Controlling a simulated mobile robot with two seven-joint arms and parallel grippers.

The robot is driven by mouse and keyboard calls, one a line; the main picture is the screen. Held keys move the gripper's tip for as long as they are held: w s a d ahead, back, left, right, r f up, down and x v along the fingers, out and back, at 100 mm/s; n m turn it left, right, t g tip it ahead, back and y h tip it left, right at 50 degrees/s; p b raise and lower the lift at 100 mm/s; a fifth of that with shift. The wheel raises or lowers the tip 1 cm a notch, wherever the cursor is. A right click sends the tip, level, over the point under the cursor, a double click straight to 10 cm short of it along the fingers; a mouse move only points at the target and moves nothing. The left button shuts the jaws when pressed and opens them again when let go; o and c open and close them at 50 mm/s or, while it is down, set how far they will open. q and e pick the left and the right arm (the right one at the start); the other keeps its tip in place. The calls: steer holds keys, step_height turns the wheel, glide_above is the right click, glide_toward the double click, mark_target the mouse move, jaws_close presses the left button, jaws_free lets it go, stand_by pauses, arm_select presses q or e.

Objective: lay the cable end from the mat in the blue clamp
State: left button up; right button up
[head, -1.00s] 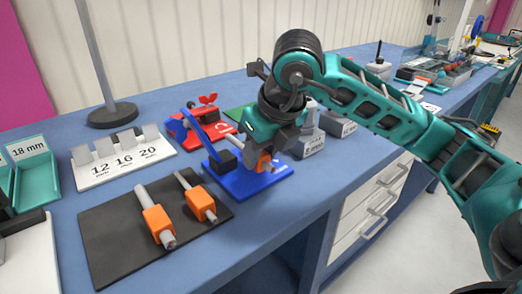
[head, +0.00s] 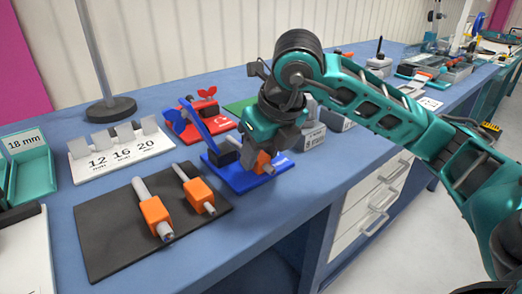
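The blue clamp (head: 228,178) stands on the bench, its long blue lever (head: 197,118) raised and tilted to the left. My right gripper (head: 262,157) is over the clamp, pointing down. An orange block of a cable end (head: 263,164) shows at its fingertips, at the clamp; the gripper looks shut on it. Whether the cable end rests in the clamp's seat is hidden by the gripper. The black mat (head: 110,244) holds two grey cable ends with orange blocks, a thicker one (head: 155,214) and a thinner one (head: 199,194). My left gripper is out of view.
A red clamp (head: 187,125) stands behind the blue one, with a green base (head: 238,106) beside it. A white gauge block marked 12, 16, 20 (head: 122,154) and a teal 18 mm tray (head: 32,177) are at left. Grey weights (head: 314,136) stand right of the gripper.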

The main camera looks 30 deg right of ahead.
steer(key=o, duration=0.3)
steer(key=shift+o, duration=0.2)
steer(key=p+v, duration=0.1)
steer(key=v, duration=0.2)
steer(key=shift+r, duration=0.25)
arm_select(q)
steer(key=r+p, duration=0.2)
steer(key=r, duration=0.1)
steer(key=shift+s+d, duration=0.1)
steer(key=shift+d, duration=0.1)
arm_select(e)
steer(key=v, duration=0.9)
steer(key=shift+s+r, duration=0.15)
steer(key=shift+r, duration=0.05)
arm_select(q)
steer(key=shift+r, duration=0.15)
